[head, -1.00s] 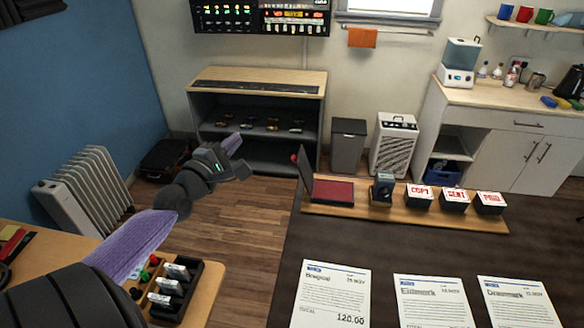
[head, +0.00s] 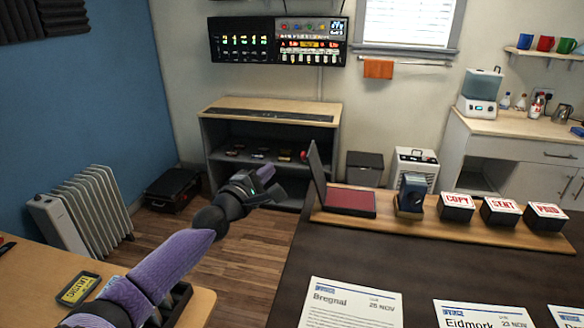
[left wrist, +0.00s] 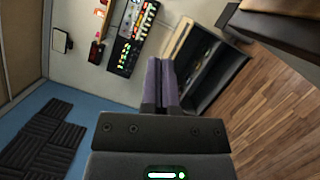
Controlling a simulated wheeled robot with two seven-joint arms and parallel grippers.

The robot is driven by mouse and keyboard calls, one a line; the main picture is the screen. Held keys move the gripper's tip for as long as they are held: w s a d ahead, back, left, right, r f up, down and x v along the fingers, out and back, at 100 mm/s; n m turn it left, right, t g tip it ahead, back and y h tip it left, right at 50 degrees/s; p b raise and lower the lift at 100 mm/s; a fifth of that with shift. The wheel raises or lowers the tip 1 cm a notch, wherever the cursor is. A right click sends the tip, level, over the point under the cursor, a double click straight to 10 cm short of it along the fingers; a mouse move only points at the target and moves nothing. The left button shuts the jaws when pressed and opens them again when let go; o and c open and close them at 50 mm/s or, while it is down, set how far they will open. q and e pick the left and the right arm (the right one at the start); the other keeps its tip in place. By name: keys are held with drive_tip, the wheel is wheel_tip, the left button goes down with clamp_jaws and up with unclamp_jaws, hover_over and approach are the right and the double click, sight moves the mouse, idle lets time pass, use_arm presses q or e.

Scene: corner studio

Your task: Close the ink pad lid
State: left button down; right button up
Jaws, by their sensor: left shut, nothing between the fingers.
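The ink pad (head: 346,200) lies on a wooden board at the back of the dark desk, its red pad showing. Its dark lid (head: 317,173) stands upright, hinged at the pad's left edge, with a small red knob at its edge. My left gripper (head: 275,180) is in the air left of the lid, apart from it, shut and empty. Its two purple fingers (left wrist: 161,84) lie together in the left wrist view. My right gripper is in no view.
A dark stamp holder (head: 410,195) and several block stamps (head: 457,206) stand right of the pad on the wooden board (head: 390,222). Papers (head: 350,303) lie on the desk in front. A side table (head: 40,270) is at left; open floor lies between it and the desk.

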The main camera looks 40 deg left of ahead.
sight(313, 172)
use_arm(q)
drive_tip(key=w+d+p, duration=0.1)
drive_tip(key=w+d+r+p, duration=0.1)
drive_tip(key=w, duration=0.3)
drive_tip(key=shift+d+r+p, duration=0.3)
drive_tip(key=shift+d+p, duration=0.1)
